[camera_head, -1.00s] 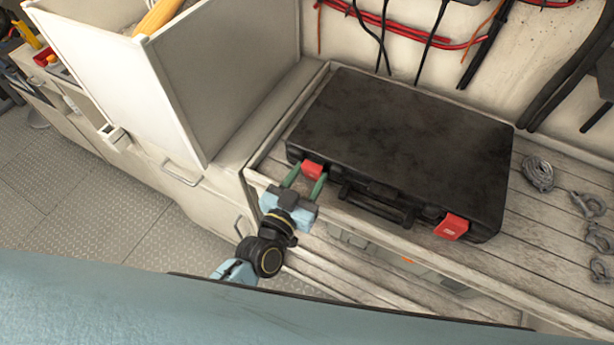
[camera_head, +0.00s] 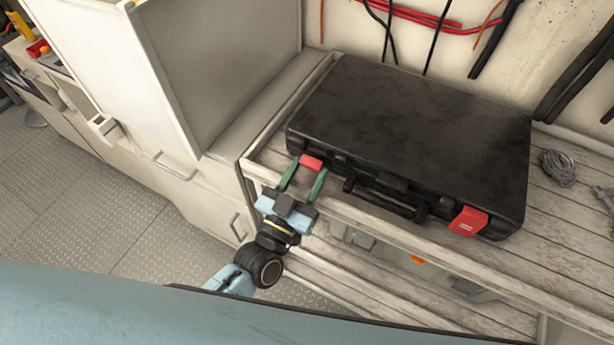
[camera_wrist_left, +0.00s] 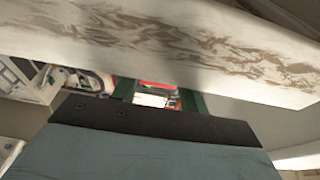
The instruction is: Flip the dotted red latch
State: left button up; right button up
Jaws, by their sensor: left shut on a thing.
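A black case (camera_head: 410,125) lies closed on the slatted wooden shelf. Its front has a left red latch (camera_head: 311,162) and a right red latch (camera_head: 467,221) with pale marks. I cannot make out any dots on the left latch. My left gripper (camera_head: 304,175) has its green fingers on both sides of the left latch and is shut on it. The fingers partly hide the latch. In the left wrist view, red shows between the green fingers (camera_wrist_left: 159,98), under a worn, pale edge. My right gripper is not in view.
The shelf's raised front rim (camera_head: 420,250) runs below the case. A pale cabinet (camera_head: 225,75) stands close at the left. The case handle (camera_head: 385,200) sits between the latches. Coiled rope (camera_head: 558,167) lies to the right. Cables hang behind.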

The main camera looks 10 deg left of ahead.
pick_arm(q)
jog(key=o, duration=1)
jog(key=b+v, duration=0.1)
jog(key=v, duration=1.2)
jog(key=shift+s, duration=0.2)
